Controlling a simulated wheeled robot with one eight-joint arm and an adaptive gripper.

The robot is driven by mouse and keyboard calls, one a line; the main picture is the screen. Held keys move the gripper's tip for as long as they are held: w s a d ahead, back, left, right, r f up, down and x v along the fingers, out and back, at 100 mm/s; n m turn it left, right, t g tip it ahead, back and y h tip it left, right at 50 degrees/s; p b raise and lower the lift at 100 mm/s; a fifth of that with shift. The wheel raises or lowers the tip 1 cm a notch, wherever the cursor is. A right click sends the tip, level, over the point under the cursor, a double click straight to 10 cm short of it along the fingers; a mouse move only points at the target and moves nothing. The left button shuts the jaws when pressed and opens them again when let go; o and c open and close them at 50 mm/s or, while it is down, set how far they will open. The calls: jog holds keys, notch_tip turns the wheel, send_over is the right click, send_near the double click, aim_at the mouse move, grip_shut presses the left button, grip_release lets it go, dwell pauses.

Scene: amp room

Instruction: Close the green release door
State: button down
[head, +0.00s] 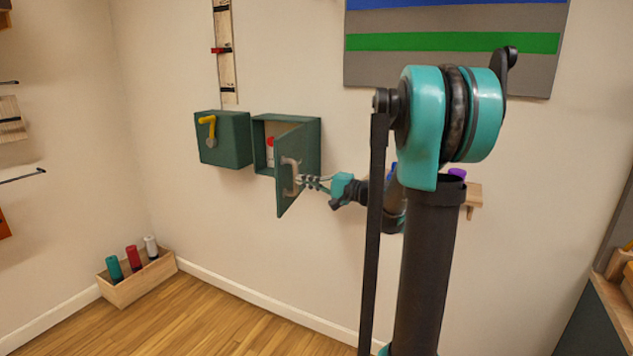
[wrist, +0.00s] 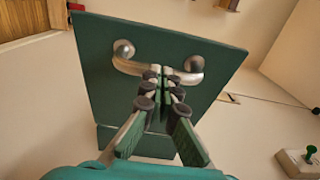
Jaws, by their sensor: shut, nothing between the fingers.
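The green release door (head: 288,182) stands swung open from a green wall box (head: 306,133), whose inside is partly visible. A metal bar handle (head: 291,176) is on the door's outer face. My gripper (head: 303,181) is at the handle on the door's right side. In the wrist view the green door (wrist: 150,50) fills the middle, and its curved handle (wrist: 130,66) runs across it. My gripper (wrist: 165,78) is shut, its fingertips close to the handle bar and overlapping it in the picture. Whether they touch it I cannot tell.
A second green box (head: 224,145) with a yellow lever (head: 208,126) is on the wall to the left. A wooden floor box (head: 140,278) holds coloured cylinders. A small wooden shelf (head: 474,195) is on the wall to the right. The floor below the door is clear.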

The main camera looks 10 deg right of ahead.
aim_at(279, 181)
jog(key=a+m+t+h, duration=0.1)
jog(key=a, duration=0.2)
jog(key=w+a+m+t+h, duration=0.1)
jog(key=a+h, duration=0.1)
jog(key=a, duration=0.1)
jog(key=w+a+m+t+h, duration=0.1)
jog(key=a+t, duration=0.1)
jog(key=a, duration=0.1)
jog(key=shift+w+a+m, duration=0.1)
jog(key=shift+w+m, duration=0.15)
jog(key=shift+m, duration=0.15)
jog(key=w+a+m+t+h, duration=0.2)
jog(key=w+a+m+h, duration=0.15)
jog(key=w+a, duration=0.8)
jog(key=w+m+h, duration=0.8)
jog(key=w+h, duration=0.7)
jog(key=w, duration=0.6)
jog(key=shift+w+a+m+g, duration=0.25)
jog(key=shift+m+g, duration=0.1)
jog(key=shift+g, duration=0.05)
jog(key=shift+d, duration=0.1)
